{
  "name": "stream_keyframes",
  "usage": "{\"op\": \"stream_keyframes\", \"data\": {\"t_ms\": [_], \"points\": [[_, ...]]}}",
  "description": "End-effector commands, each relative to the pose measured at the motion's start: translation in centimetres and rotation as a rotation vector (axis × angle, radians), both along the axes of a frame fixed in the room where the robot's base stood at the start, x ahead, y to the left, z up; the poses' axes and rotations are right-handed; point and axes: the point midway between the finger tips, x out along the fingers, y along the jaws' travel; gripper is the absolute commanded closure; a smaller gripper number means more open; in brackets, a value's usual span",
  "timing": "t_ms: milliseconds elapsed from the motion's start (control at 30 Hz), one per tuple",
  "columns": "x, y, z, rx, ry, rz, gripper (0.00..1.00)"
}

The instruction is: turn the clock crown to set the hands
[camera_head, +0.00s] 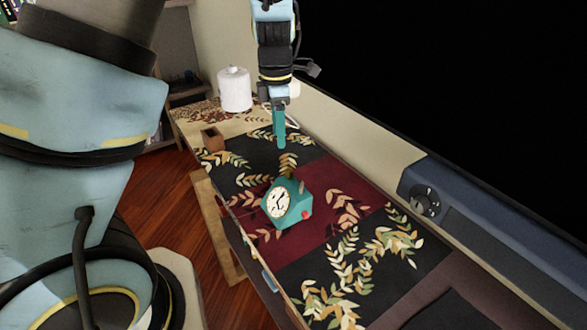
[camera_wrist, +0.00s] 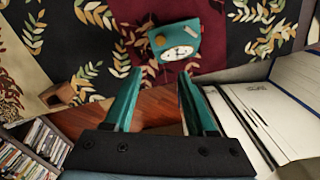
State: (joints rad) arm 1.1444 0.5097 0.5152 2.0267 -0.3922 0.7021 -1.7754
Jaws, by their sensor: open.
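A teal clock (camera_head: 291,213) with a white face and dark hands stands on the dark red part of the patterned cloth. A small red knob (camera_head: 306,214) shows on its side at the right, and a pale piece sits near its top. In the wrist view the clock (camera_wrist: 184,35) is beyond the fingertips, with an orange-brown round part (camera_wrist: 159,40) on it. My gripper (camera_head: 281,143) hangs fingers down behind the clock, apart from it. In the wrist view its teal fingers (camera_wrist: 159,73) are spread with nothing between them.
A white cylinder (camera_head: 235,89) stands at the far end of the table, near a small brown box (camera_head: 213,138). A dark blue case with a dial (camera_head: 425,201) lies along the right. Wooden floor (camera_head: 175,208) shows at the left. The cloth around the clock is clear.

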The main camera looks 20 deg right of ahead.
Motion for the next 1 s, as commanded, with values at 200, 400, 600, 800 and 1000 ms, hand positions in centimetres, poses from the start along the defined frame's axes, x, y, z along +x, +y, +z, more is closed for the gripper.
{"op": "stream_keyframes", "data": {"t_ms": [200,400,600,800,1000], "points": [[-0.5,-1.9,-1.0,0.007,-0.005,0.081,0.44],[-0.5,-1.8,-3.7,0.009,-0.003,0.083,0.44],[-0.5,-1.7,-7.5,0.009,-0.002,0.084,0.44],[-0.5,-1.8,-10.2,0.007,-0.004,0.082,0.44],[-0.5,-1.8,-11.3,0.005,-0.005,0.081,0.44]]}}
